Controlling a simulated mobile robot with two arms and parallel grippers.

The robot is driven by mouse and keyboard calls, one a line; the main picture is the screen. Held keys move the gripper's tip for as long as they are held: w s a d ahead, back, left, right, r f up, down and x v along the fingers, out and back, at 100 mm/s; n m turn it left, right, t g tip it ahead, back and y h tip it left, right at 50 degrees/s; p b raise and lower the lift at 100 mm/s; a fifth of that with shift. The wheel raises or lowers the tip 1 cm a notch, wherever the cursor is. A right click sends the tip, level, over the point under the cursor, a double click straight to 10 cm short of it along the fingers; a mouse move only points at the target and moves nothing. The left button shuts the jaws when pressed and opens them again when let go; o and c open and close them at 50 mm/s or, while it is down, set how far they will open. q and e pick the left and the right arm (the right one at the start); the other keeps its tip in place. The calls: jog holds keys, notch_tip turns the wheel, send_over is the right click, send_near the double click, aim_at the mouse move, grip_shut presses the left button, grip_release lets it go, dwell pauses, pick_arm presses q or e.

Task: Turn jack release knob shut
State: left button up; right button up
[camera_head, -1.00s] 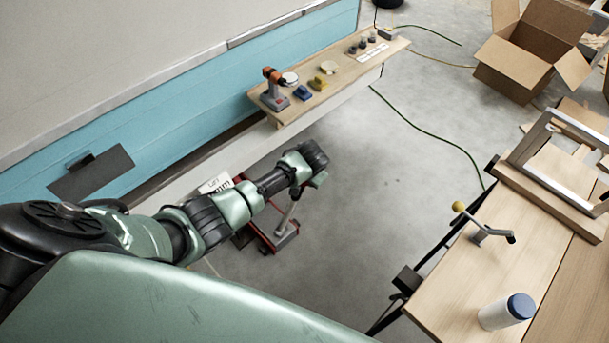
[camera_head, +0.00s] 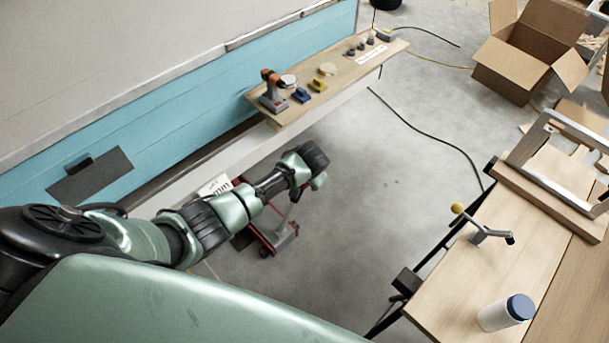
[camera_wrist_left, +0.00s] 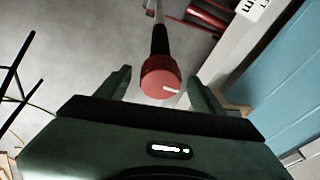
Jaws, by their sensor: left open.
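The jack release knob (camera_wrist_left: 160,80) is red with a white mark on its face, at the end of a black and grey shaft in the left wrist view. My left gripper (camera_wrist_left: 160,88) is open, with one finger on each side of the knob. A gap shows between the knob and each finger. In the head view my left arm reaches down over the red jack (camera_head: 277,238) on the floor, and the forearm hides part of it. The left fingertips and the knob are not clear in that view. My right gripper is not in view.
A wooden shelf (camera_head: 335,88) with a drill (camera_head: 272,92) and small items runs along the blue camper wall. A workbench (camera_head: 480,280) with a crank handle (camera_head: 482,230) and a white bottle (camera_head: 505,313) stands at right. Concrete floor between is mostly clear.

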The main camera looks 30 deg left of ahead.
pick_arm(q)
jog(key=v, duration=0.7)
dwell(0.4)
